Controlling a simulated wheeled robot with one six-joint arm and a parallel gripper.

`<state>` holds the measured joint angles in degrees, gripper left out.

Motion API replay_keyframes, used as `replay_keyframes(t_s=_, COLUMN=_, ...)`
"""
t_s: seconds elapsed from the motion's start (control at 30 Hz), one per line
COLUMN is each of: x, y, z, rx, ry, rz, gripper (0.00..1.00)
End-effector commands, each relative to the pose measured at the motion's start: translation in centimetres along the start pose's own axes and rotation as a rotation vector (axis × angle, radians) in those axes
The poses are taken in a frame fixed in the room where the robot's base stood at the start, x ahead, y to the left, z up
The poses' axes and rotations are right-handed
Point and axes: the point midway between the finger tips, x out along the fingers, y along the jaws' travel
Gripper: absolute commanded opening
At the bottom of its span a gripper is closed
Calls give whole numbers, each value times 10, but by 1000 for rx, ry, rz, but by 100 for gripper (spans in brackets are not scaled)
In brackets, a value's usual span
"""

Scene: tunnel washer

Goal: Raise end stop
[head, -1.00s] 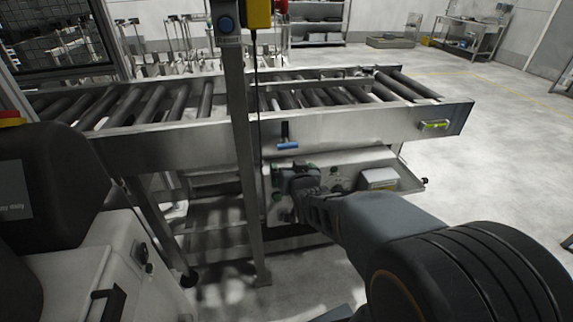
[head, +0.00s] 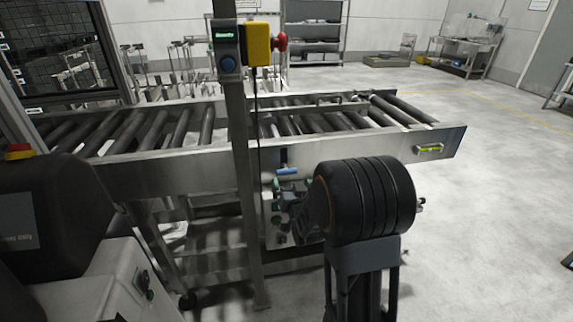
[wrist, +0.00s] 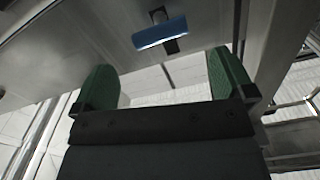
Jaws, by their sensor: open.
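A blue handle (head: 287,171) on a short dark lever sticks out from the near side rail of the roller conveyor (head: 330,150). In the wrist view the blue handle (wrist: 160,33) is at the top centre, beyond the fingertips. My gripper (wrist: 162,80) is open, with its two green-padded fingers apart and nothing between them. The handle is roughly in line with the gap, apart from both fingers. I cannot clearly make out the end stop itself.
A steel post (head: 243,180) with a yellow box (head: 257,44) and a red button (head: 281,42) stands left of the handle, its cable hanging down.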

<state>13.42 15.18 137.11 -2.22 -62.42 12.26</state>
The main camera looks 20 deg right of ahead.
Motion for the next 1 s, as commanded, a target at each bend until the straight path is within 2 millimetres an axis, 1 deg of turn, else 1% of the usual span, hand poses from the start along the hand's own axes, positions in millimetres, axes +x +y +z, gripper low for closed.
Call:
replay_keyframes(t_s=0.03, x=11, y=0, z=2, rx=0, ry=-2, rz=0, gripper=100)
replay_keyframes(t_s=0.2, x=42, y=0, z=2, rx=0, ry=-1, rz=0, gripper=100)
replay_keyframes(t_s=0.4, x=67, y=0, z=2, rx=0, ry=-2, rz=0, gripper=100)
replay_keyframes(t_s=0.6, x=79, y=0, z=2, rx=0, ry=-2, rz=0, gripper=100)
replay_keyframes(t_s=0.97, x=81, y=0, z=2, rx=0, ry=-2, rz=0, gripper=100)
replay_keyframes(t_s=1.0, x=81, y=0, z=2, rx=0, ry=-2, rz=0, gripper=96)
